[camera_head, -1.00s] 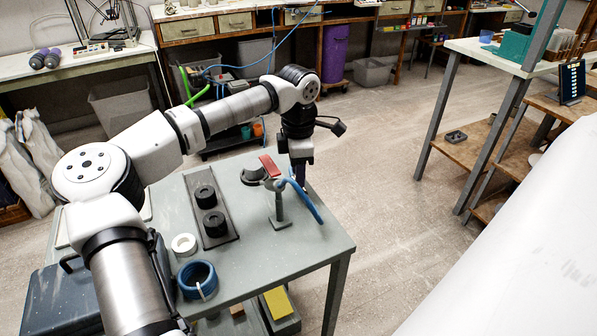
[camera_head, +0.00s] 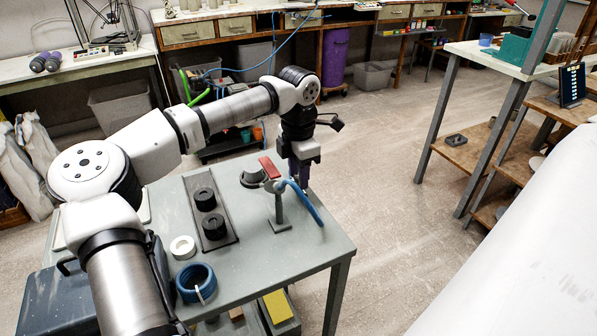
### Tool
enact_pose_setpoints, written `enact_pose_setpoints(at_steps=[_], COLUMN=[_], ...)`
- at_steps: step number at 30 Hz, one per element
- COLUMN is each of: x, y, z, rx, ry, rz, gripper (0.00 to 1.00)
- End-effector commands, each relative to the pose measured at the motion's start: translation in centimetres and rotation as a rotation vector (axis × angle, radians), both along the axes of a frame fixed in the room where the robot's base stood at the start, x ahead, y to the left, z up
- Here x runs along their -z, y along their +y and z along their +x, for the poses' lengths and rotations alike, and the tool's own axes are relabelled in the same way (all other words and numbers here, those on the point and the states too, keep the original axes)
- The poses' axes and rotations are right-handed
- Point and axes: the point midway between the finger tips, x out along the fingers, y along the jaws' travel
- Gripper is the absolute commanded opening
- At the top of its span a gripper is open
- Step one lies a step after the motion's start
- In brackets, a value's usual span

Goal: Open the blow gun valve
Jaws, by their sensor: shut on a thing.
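The blow gun is fixed on a grey stand (camera_head: 278,208) near the right edge of the grey table (camera_head: 285,255). A red lever (camera_head: 270,167) tilts up at its top left. A blue hose (camera_head: 308,203) curves from its top down to the right. My gripper (camera_head: 302,184) points down just right of the stand, behind the start of the hose. Its fingers are shut on part of the blow gun valve; the exact contact is small and partly hidden by the hose.
Two black knobs on a dark plate (camera_head: 224,232), a white ring (camera_head: 183,247) and a blue ring-shaped roll (camera_head: 196,282) lie left of the stand. A dark curved part (camera_head: 252,178) lies behind it. The floor right of the table is clear.

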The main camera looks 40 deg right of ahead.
Motion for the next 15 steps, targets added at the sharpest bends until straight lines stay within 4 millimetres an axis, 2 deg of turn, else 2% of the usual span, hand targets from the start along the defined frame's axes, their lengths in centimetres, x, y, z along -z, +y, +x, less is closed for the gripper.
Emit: enact_pose_setpoints(at_steps=[3, 4, 8, 15], x=[-0.06, -0.05, -0.04, -0.02], y=[0.09, 0.10, 0.07, 0.03], z=[0.12, 0.11, 0.09, 0.03], rx=[-0.002, -0.002, -0.001, 0.000], ry=[-0.002, -0.002, -0.001, 0.000], rz=[0.002, 0.002, 0.002, 0.001], gripper=[0.14, 0.40, 0.57, 0.58])
